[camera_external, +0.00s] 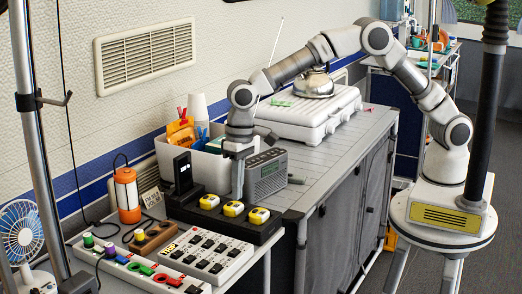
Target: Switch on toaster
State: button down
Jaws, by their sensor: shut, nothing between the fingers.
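I cannot make out a toaster in this view. My gripper (238,194) points down and is shut and empty. It is in front of the left end of a grey radio (266,176), above or beside the back of a black tray (212,222) with several yellow-and-white items. Whether its tips touch anything is unclear. A white power strip with black switches (207,255) lies at the front, left of and below my gripper. A longer strip (140,272) with coloured plugs lies beside it.
A white bin (188,162) with cups and packets stands behind my gripper. An orange lantern (127,194) and a blue fan (22,230) are at left. A white case (309,113) with a kettle (314,82) is at the back. The grey counter right of the radio is mostly clear.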

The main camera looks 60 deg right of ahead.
aim_at(232, 252)
jog(key=shift+a+r+b, duration=0.15)
jog(key=shift+a+b, duration=0.55)
jog(key=shift+b, duration=0.05)
jog(key=f, duration=0.4)
jog(key=a+f, duration=0.1)
jog(key=f, duration=0.9)
jog(key=shift+a, duration=0.35)
